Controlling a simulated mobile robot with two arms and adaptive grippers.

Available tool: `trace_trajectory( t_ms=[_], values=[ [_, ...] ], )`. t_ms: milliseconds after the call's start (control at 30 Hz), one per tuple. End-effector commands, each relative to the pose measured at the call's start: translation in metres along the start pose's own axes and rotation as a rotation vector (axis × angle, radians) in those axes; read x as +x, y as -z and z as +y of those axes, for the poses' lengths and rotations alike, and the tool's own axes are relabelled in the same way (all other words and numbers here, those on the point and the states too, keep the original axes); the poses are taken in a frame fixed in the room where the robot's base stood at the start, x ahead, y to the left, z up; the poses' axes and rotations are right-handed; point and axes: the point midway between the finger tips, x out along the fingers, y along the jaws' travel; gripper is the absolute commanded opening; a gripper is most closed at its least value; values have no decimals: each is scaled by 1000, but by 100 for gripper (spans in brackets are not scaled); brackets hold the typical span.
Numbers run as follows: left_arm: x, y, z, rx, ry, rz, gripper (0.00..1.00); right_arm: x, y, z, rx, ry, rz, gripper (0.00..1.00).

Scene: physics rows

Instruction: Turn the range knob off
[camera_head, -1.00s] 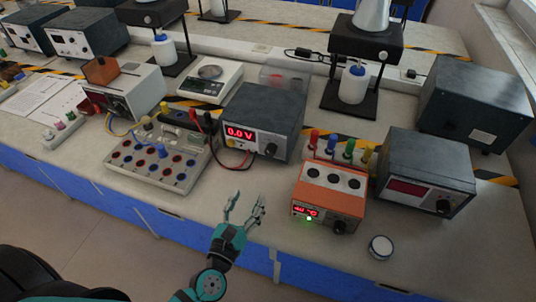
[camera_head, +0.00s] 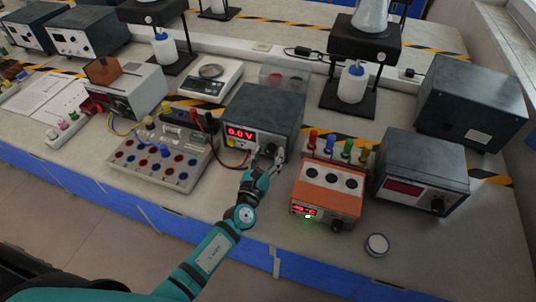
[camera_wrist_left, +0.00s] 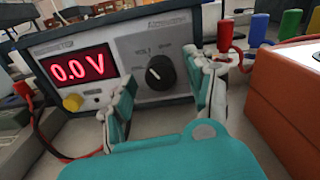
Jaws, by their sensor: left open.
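The range knob (camera_wrist_left: 159,72) is a black round knob with a white mark on the front of a dark meter (camera_head: 266,108). The meter's red display (camera_wrist_left: 77,67) reads 0.0 V in the left wrist view. My left gripper (camera_head: 267,153) is open just in front of the meter's face. In the left wrist view its two fingers (camera_wrist_left: 162,92) stand apart on either side of the knob, lower than it, and do not appear to touch it. In the head view the knob is mostly hidden by the fingers. My right gripper is not in view.
An orange-topped box (camera_head: 328,190) with a lit red display stands right of my left gripper. A socket board (camera_head: 158,158) with cables lies to the left. Red and black leads (camera_wrist_left: 45,135) run near the meter. A small round white-topped object (camera_head: 377,244) sits near the front edge.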

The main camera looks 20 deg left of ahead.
Motion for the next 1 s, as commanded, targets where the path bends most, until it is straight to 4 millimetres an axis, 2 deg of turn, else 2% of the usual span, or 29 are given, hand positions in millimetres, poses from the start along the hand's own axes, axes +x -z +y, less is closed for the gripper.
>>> trace_trajectory(
  t_ms=[200, 233, 633, 1000],
  values=[
    [0, 0, 0, -1, 0, 0, 55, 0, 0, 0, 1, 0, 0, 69],
    [0, 0, 0, 0, 0, -1, 53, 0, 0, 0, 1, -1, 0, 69],
    [0, 0, 0, 0, 0, -1, 0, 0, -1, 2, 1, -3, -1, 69],
    [0, 1, 0, -66, 1, -2, 0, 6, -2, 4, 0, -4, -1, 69]
  ],
)
